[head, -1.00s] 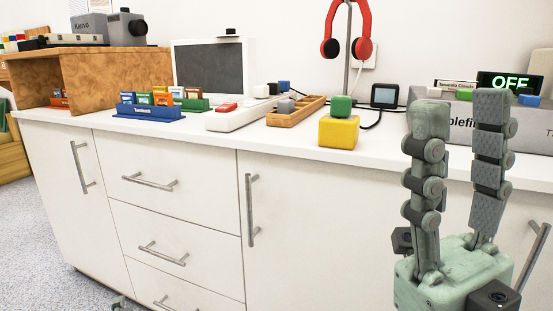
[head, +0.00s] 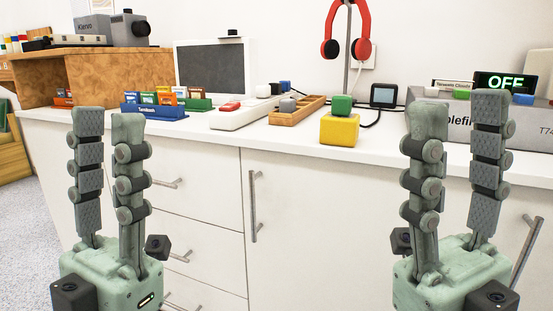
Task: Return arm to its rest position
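My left gripper (head: 101,112) stands upright at the left of the head view, in front of the cabinet drawers, its fingertips pointing up. Its two fingers are apart, with a narrow gap and nothing between them. My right gripper (head: 460,105) stands upright at the right, in front of the counter. Its fingers are spread with nothing between them. Both grippers are nearer to me than the counter and hold nothing.
The white counter (head: 290,141) carries a yellow block (head: 339,130) with a green block (head: 342,104) on top, a wooden tray (head: 297,112), a blue rack (head: 153,112) and a grey box (head: 450,127). Red headphones (head: 362,30) hang behind. Drawer handles (head: 254,205) stick out in front.

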